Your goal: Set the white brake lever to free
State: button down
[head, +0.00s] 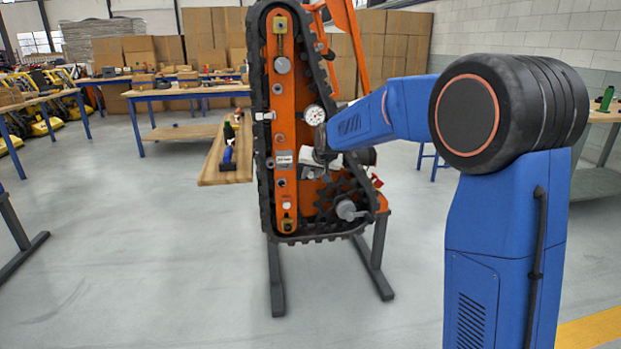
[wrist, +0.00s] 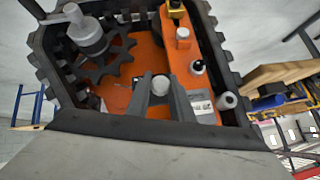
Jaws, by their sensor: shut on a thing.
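The orange tracked carrier (head: 283,185) stands upright on a stand, ringed by a black track. A white round-ended piece, which looks like the brake lever (wrist: 160,84), sits between my gripper's two grey fingers (wrist: 159,95) in the wrist view. My gripper (head: 318,157) is shut on it, in front of the carrier's lower middle. In the head view a white part of it (head: 307,156) shows beside my gripper. My wrist and fingers hide much of the lever there, and I cannot read its setting. A small label plate (wrist: 203,107) is beside the fingers.
A dark toothed sprocket (wrist: 100,62) with a grey hub lies close to the fingers. A round white gauge (head: 315,114) is just above my gripper. A wooden shelf (head: 212,172) with tools juts out left of the carrier. The floor in front is clear.

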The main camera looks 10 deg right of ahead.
jog(key=shift+w+r+g, duration=0.35)
jog(key=shift+r+g, duration=0.3)
jog(key=shift+g, duration=0.15)
jog(key=shift+r, duration=0.1)
jog(key=c, duration=1.6)
grip_release()
jog(key=shift+o, duration=0.2)
jog(key=v, duration=1.7)
jog(key=shift+r, duration=0.2)
